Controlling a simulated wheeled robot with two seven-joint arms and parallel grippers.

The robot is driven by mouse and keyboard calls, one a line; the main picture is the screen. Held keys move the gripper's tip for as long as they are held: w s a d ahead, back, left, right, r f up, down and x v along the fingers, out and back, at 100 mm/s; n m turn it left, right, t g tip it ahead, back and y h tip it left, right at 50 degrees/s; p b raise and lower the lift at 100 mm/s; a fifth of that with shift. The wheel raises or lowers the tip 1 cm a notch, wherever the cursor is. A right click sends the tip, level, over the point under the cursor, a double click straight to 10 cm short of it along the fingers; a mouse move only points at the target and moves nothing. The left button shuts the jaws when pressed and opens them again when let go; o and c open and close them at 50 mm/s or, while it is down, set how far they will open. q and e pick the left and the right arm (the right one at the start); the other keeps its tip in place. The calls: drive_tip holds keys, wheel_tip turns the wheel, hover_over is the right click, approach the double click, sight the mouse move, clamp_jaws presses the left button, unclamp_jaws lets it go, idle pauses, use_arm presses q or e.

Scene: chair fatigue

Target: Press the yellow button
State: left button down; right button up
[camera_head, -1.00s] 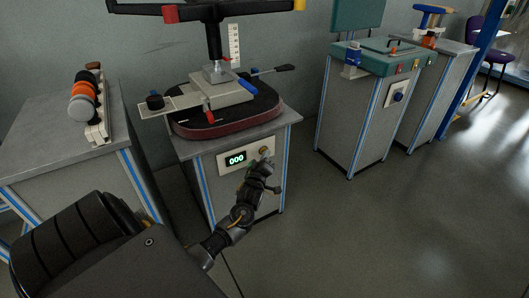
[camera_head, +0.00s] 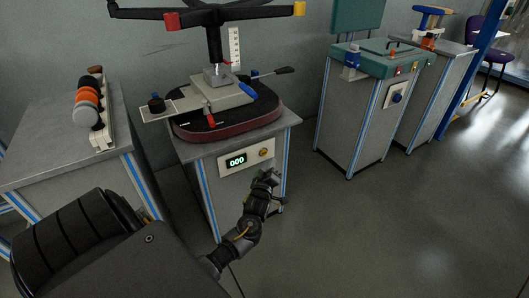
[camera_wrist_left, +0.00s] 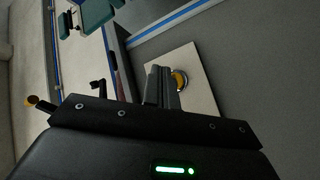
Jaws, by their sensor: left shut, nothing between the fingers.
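The yellow button (camera_head: 264,152) sits on a pale control panel (camera_head: 228,172) on the front of the middle workstation, right of a display (camera_head: 236,161) reading 000. My left gripper (camera_head: 272,176) is shut and empty, a little below the button and apart from it in the head view. In the left wrist view the yellow button (camera_wrist_left: 180,79) shows in a metal ring, partly hidden behind the gripper fingers (camera_wrist_left: 160,84). My right gripper is not in view.
An upturned chair base (camera_head: 213,40) is mounted on a dark red-edged seat (camera_head: 240,128) atop the workstation. A bench with wheels (camera_head: 86,104) stands left, and a green-topped station (camera_head: 372,64) stands right. The floor between stations is clear.

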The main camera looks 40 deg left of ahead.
use_arm(q)
drive_tip(key=shift+s+d+p, duration=0.15)
drive_tip(key=shift+d, duration=0.35)
drive_tip(key=shift+s+d+p, duration=0.15)
drive_tip(key=shift+d, duration=0.35)
